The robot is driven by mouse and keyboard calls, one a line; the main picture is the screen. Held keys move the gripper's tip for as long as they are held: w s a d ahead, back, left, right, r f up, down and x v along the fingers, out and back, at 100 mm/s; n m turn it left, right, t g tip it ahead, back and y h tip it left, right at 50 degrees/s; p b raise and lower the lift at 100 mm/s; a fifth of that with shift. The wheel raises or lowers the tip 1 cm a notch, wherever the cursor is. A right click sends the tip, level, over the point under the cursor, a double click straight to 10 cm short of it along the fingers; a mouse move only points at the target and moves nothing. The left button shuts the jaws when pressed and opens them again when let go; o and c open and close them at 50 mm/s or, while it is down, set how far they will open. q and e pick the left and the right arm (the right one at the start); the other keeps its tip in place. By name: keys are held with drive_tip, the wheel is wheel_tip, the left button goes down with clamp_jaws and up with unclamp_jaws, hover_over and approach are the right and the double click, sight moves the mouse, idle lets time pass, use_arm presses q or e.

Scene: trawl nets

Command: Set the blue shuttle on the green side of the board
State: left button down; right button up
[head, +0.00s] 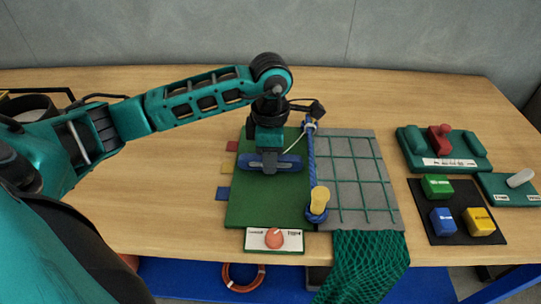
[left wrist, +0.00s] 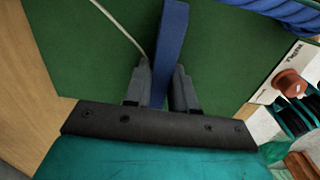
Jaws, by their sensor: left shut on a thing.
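The blue shuttle (head: 291,165) lies crosswise over the green side (head: 265,205) of the board, left of the blue rope. I cannot tell whether it touches the board or is held just above it. My left gripper (head: 268,167) points down from above and is shut on the shuttle near its middle. In the left wrist view the shuttle (left wrist: 172,45) runs between the two fingers (left wrist: 160,85), with green board around it. A pale twine runs from near the shuttle toward the rope's far end. My right gripper is not in view.
A red knob (head: 274,238) sits at the front edge. Coloured blocks on a black mat (head: 460,235) and green fixtures (head: 440,147) stand right.

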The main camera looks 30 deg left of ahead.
use_arm(q)
drive_tip(key=shift+f, duration=0.25)
drive_tip(key=c, duration=0.9)
unclamp_jaws()
drive_tip(key=shift+r, duration=0.15)
wheel_tip(320, 180, up, 12)
drive_tip(key=shift+r, duration=0.2)
drive_tip(key=shift+f, duration=0.1)
